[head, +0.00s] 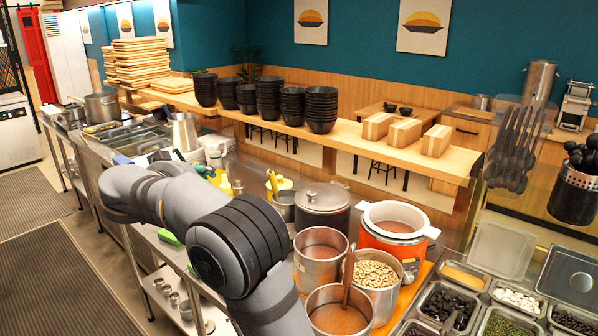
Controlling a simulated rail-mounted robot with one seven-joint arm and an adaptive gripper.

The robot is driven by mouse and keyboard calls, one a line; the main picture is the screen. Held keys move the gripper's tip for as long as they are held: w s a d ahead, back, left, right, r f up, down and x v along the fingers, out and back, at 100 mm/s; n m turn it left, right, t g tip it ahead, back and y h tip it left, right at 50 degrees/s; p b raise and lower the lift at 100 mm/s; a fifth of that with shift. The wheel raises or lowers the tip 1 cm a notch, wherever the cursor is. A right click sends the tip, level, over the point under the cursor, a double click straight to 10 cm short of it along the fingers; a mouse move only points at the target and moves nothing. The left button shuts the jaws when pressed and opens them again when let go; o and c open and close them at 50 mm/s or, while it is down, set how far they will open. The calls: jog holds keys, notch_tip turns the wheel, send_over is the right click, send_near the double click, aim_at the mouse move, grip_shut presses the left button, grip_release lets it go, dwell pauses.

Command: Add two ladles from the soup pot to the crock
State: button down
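The crock (383,242) is orange with a wide white rim and a white handle. Reddish-brown contents show inside it. A steel pot (312,282) of reddish-brown soup stands just left of the crock, and another steel pot (375,325) of similar soup stands at the front. I cannot tell which is the task's soup pot. A brown handle (348,275), perhaps the ladle's, stands upright at the front pot; its lower end is hidden. My arm comes in from the left and leaves the bottom edge left of the front pot. My gripper is out of view.
A steel pot of pale beans (377,274) sits between the soup pots and crock. A lidded steel pot (323,207) stands behind. Topping pans, including one with dark pieces (447,304), fill the right. A wooden shelf (345,135) with black bowls runs behind.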

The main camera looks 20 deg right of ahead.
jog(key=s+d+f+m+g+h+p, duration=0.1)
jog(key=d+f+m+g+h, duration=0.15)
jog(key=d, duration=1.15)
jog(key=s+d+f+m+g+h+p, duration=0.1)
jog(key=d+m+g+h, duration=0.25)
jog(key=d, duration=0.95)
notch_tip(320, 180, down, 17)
jog(key=b, duration=1.5)
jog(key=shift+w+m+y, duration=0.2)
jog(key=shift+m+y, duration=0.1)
